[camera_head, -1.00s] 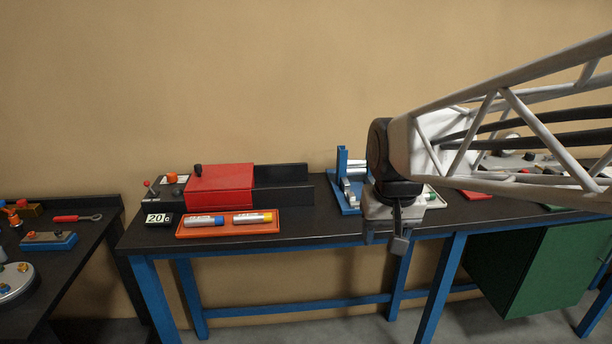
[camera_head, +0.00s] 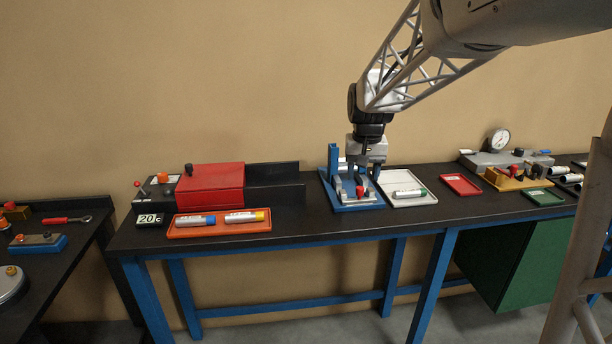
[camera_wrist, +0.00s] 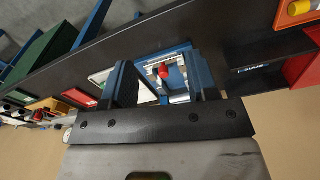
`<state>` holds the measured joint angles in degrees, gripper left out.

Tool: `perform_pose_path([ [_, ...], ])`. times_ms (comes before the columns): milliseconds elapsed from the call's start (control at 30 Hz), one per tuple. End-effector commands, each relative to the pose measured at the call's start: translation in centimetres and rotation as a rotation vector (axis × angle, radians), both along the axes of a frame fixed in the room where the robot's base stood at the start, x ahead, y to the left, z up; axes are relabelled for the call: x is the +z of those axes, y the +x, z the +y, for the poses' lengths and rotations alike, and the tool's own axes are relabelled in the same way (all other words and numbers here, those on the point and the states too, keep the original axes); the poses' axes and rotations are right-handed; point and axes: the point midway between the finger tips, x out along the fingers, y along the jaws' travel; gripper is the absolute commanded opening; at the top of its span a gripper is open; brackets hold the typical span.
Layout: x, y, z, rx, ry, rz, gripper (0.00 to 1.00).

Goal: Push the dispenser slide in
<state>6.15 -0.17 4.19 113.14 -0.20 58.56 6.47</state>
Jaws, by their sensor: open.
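The dispenser (camera_head: 333,163) is a blue stand with an upright post and a blue base, on the black bench. A red knob (camera_head: 360,191) sits at the front of its slide; the knob also shows in the wrist view (camera_wrist: 163,72). My gripper (camera_head: 361,176) is open, pointing down over the dispenser base, just behind and above the red knob. In the wrist view the two dark fingers (camera_wrist: 161,86) are spread, with the knob and metal slide visible between them. Whether a finger touches the knob cannot be told. My gripper partly hides the slide and the white cylinders.
A white tray (camera_head: 385,200) with a green-capped tube stands right of the dispenser, then a red tray (camera_head: 461,185). Left are a red box (camera_head: 211,187) and an orange tray (camera_head: 184,234) with two tubes. Bench front below the dispenser is clear.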

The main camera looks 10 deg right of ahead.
Motion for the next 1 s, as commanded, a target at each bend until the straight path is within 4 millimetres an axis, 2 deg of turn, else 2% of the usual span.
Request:
perform_pose_path([
  [33, -0.5, 1.3, -0.4, -0.006, 0.001, 0.007, 0.54],
  [200, -1.7, 5.2, -1.6, -0.029, 0.004, 0.023, 0.54],
  [600, -5.6, 13.7, -4.5, -0.076, 0.012, 0.060, 0.54],
  [800, -7.0, 16.1, -5.5, -0.091, 0.014, 0.071, 0.54],
  [1000, -7.3, 16.7, -5.7, -0.095, 0.014, 0.073, 0.54],
])
